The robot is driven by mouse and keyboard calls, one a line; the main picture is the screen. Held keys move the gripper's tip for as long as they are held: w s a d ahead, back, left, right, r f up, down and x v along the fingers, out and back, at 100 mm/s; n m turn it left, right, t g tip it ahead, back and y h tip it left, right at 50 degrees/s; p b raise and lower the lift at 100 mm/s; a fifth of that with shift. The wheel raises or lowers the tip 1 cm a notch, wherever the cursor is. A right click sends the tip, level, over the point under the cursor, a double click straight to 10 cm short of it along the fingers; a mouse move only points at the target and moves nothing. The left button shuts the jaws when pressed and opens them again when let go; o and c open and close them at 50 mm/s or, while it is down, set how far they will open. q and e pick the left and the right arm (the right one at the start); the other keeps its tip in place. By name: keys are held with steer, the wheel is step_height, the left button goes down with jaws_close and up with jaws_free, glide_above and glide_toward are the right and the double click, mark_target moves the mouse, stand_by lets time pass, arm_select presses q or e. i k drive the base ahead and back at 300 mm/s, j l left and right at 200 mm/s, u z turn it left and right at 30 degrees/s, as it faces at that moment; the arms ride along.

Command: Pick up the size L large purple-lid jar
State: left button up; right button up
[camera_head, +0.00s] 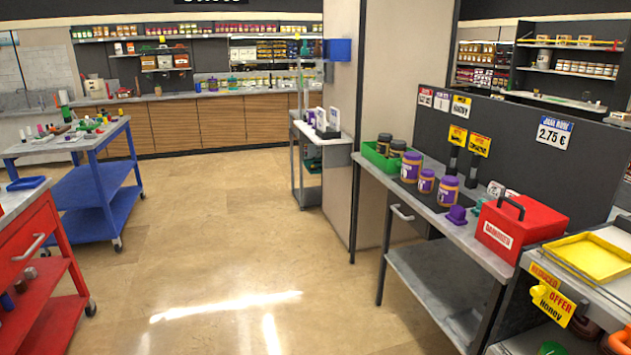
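Three purple-lid jars stand upright on the grey bench at the right. The far purple-lid jar (411,168) is beside a green crate. A visibly smaller purple-lid jar (426,182) stands in the middle. The near purple-lid jar (447,193) looks about as big in the picture as the far one, though it is closer. The far jar therefore seems the largest, but the size labels are too small to read. Neither of my grippers is in view.
The bench (460,234) also holds a green crate (375,157) with dark-lid jars, a purple block (457,215) and a red toolbox (519,228). A dark panel (510,140) rises behind. Blue (92,192) and red (38,240) carts stand left. The floor between is clear.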

mark_target(411, 163)
steer(key=i+j, duration=0.1)
steer(key=i, duration=1.75)
steer(key=j+u, duration=0.05)
